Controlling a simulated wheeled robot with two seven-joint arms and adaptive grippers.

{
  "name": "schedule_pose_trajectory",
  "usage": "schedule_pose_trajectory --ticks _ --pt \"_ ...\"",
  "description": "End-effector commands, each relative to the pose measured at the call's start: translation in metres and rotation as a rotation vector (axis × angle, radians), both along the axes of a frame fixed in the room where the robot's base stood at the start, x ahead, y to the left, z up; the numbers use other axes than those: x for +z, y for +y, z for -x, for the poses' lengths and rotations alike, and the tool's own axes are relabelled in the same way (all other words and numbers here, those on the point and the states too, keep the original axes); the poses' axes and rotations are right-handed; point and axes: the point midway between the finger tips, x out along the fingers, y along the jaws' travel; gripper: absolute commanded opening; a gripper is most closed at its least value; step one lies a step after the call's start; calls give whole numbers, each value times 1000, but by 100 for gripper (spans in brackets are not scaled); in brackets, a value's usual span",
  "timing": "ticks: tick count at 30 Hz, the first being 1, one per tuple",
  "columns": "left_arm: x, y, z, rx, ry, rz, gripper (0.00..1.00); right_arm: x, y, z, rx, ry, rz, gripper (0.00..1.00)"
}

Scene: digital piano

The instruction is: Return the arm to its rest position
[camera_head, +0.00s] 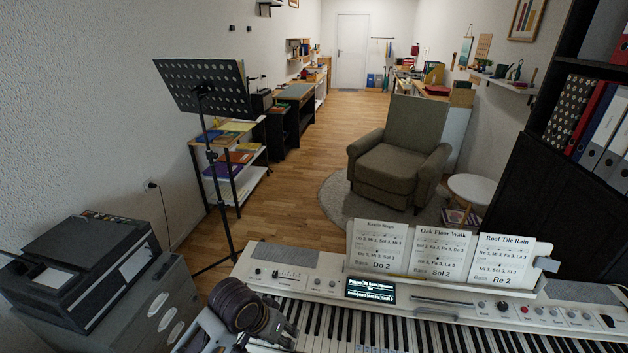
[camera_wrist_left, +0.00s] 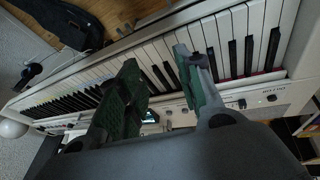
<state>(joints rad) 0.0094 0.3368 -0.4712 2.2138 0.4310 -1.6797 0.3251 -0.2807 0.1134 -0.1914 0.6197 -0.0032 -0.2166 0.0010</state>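The white digital piano (camera_head: 420,300) runs across the bottom of the head view, with a lit display (camera_head: 370,290) and three song sheets on its music rest. My left arm (camera_head: 240,310) comes in at the lower left, over the left end of the keyboard. In the wrist view my left gripper (camera_wrist_left: 157,60) shows two green-padded fingers spread apart, with nothing between them. The fingers are in front of the piano keys (camera_wrist_left: 230,35); I cannot tell whether they touch any. In the head view its fingertips are hard to make out. My right gripper is not in view.
A grey cabinet with a black printer (camera_head: 85,265) stands left of the piano. A black music stand (camera_head: 205,90) is behind it. A green armchair (camera_head: 400,155) and a round white side table (camera_head: 473,188) stand beyond. A dark shelf with binders (camera_head: 590,120) is at the right.

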Motion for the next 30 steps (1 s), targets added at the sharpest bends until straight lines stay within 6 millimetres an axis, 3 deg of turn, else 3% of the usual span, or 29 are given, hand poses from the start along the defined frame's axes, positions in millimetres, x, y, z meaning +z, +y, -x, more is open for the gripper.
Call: schedule_pose_trajectory --ticks 11,21,30 --pt "-12 31 24 64 -38 -14 36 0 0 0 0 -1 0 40" --pt "-24 74 50 135 -57 -77 36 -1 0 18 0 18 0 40" --pt "-32 111 74 181 -58 -148 36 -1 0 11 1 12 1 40"
